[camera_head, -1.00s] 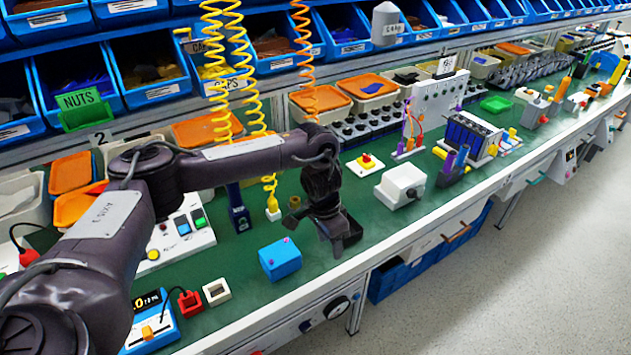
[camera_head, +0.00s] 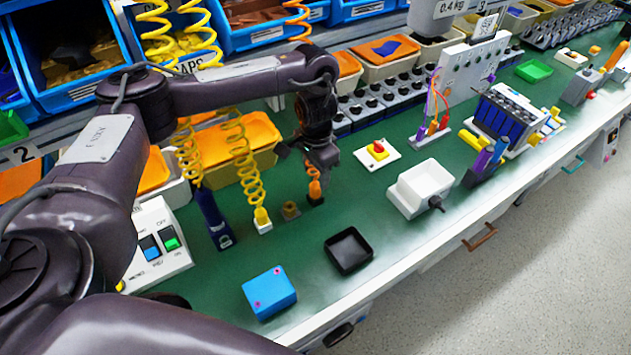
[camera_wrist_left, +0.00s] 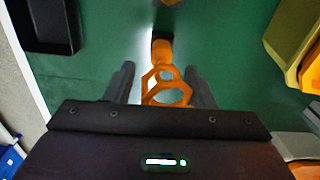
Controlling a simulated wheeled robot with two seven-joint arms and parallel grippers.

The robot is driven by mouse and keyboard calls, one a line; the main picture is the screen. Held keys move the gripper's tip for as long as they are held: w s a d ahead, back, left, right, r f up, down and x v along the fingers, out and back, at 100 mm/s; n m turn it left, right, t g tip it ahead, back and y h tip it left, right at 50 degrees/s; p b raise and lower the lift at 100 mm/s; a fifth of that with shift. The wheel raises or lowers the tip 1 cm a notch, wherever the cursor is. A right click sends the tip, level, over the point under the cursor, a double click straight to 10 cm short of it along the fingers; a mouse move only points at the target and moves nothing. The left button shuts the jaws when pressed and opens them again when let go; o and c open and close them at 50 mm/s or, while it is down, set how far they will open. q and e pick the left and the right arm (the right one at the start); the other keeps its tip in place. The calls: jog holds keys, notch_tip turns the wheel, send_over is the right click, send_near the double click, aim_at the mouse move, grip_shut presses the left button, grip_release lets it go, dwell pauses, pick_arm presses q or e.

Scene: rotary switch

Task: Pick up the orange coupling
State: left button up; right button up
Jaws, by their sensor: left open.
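In the left wrist view the orange coil and coupling (camera_wrist_left: 163,52) run between the two fingers, with a dark piece at the far end. My left gripper (camera_head: 319,166) is right above and around the coupling, pointing down. Its fingers are open, one on each side, with visible gaps to the orange part. The gripper partly hides the cord's upper part. My right gripper is not in view.
An empty black tray (camera_head: 349,249) and a blue box (camera_head: 269,291) lie nearer the bench's front edge. A yellow coiled cord (camera_head: 248,165) and a small brass-coloured part (camera_head: 290,210) stand left of the coupling. A red-yellow switch (camera_head: 378,150) lies to the right.

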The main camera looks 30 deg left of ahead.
aim_at(315, 182)
pick_arm(q)
jog(key=f, duration=0.1)
jog(key=f+b, duration=0.1)
jog(key=f, duration=0.2)
jog(key=shift+s, duration=0.25)
jog(key=shift+w+a+f+b, duration=0.1)
jog(key=shift+f+b, duration=0.2)
jog(key=shift+f, duration=0.3)
jog(key=shift+w+a+f+b, duration=0.1)
jog(key=shift+f+b, duration=0.15)
jog(key=shift+f, duration=0.3)
jog(key=shift+d+r, duration=0.1)
jog(key=shift+c, duration=0.4)
jog(key=c, duration=0.5)
grip_shut()
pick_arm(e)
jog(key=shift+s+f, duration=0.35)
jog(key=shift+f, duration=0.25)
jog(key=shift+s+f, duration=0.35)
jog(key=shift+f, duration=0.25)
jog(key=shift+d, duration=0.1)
